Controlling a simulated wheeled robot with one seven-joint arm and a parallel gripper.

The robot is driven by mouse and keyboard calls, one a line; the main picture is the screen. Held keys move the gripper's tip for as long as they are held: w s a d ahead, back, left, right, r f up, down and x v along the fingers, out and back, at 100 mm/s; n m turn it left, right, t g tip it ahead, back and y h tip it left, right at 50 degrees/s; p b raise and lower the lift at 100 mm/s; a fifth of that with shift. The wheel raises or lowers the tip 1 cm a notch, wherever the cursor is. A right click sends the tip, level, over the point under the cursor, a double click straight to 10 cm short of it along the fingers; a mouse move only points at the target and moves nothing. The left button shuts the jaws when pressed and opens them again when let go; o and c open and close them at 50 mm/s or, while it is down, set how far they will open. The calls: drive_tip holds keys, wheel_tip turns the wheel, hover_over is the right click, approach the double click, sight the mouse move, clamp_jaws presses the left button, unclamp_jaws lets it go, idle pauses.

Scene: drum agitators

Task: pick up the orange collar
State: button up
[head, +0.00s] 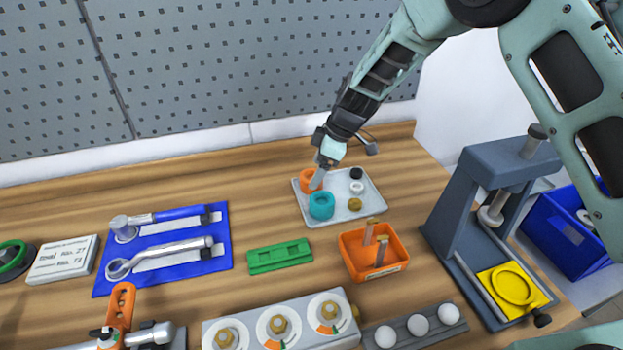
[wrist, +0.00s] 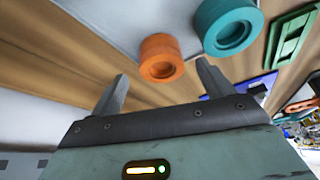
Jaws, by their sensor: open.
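The orange collar (head: 309,181) stands on the light grey tray (head: 339,214) at its back left corner. A teal collar (head: 321,205) stands just in front of it on the same tray. My gripper (head: 320,176) is at the orange collar in the head view and partly covers it. In the wrist view the orange collar (wrist: 161,58) shows beyond the fingertips, between the lines of the two open fingers (wrist: 161,84). The teal collar (wrist: 229,27) is beyond the right finger there. I cannot tell whether a finger touches the orange collar.
The tray also holds a black part (head: 356,173), a white ring (head: 357,187) and a brass part (head: 354,204). An orange bin (head: 372,262) and a green block (head: 279,256) lie in front. A grey press (head: 480,220) stands at right. Bare wood lies left of the tray.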

sight(309, 180)
drive_tip(key=shift+p+x, duration=0.5)
drive_tip(key=shift+x, duration=1.25)
drive_tip(key=shift+a, duration=0.2)
drive_tip(key=c, duration=1.2)
drive_tip(key=shift+r, duration=0.1)
drive_tip(key=shift+c, duration=0.2)
